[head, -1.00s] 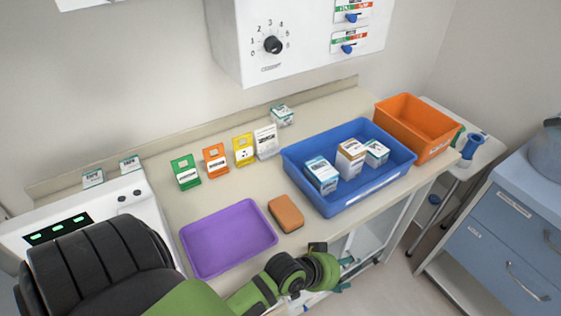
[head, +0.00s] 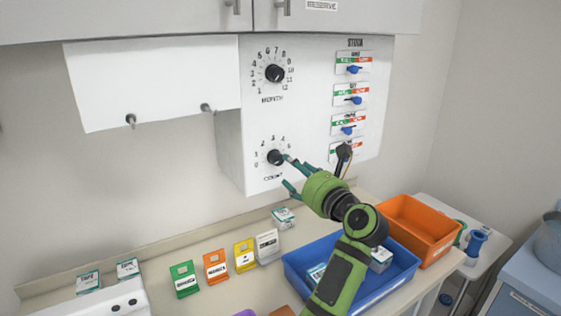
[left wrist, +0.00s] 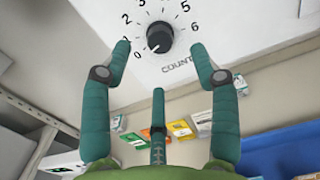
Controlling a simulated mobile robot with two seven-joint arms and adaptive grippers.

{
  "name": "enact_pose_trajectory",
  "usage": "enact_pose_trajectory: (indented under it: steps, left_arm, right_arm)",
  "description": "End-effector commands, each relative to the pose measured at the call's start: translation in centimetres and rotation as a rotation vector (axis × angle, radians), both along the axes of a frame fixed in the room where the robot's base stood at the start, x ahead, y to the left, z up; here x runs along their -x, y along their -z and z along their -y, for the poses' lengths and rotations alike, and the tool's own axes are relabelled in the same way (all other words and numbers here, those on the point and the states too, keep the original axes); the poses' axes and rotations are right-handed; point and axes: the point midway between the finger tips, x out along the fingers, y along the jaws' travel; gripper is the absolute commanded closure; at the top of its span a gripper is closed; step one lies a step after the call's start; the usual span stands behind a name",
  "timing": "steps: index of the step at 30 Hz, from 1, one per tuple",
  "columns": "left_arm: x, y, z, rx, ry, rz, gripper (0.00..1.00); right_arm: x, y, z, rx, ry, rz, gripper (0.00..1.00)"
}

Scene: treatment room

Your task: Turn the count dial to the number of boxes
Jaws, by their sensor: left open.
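The count dial (head: 275,157) is a black knob low on the white wall panel (head: 320,110), with numbers around it. In the left wrist view, the dial (left wrist: 160,37) has a white mark at its lower left, toward 0. My left gripper (head: 289,172) is open just in front of the dial; its fingers (left wrist: 160,49) appear on either side of it, and I cannot tell contact. The blue tray (head: 375,296) holds white boxes; one (head: 316,273) shows left of my arm, another (head: 380,259) right of it. My arm hides part of the tray. My right gripper is out of view.
A month dial (head: 274,73) sits above the count dial, and blue sliders (head: 353,69) are on the right. Colored packets (head: 215,265) and a white-teal box (head: 283,217) stand on the counter. An orange bin (head: 420,226) is beside the tray.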

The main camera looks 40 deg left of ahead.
Motion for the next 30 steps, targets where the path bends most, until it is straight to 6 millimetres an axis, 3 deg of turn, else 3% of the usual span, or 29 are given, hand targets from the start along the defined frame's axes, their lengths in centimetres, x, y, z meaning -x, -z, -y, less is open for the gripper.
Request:
enact_pose_trajectory:
  steps: [15, 26, 29, 30]
  left_arm:
    - [-1.7, 0.0, -6.2, 0.028, -0.01, 0.003, 0.39]
    - [-1.9, 0.3, -6.8, 0.03, -0.008, 0.006, 0.39]
    - [-1.9, 0.3, -6.8, 0.029, -0.008, 0.006, 0.75]
    - [-1.9, 0.3, -6.8, 0.03, -0.008, 0.006, 0.91]
  right_arm:
    - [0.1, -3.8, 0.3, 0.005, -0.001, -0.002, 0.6]
    - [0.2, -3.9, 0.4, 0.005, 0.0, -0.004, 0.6]
    - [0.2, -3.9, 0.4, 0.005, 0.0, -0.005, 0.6]
    - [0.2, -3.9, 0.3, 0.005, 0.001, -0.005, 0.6]
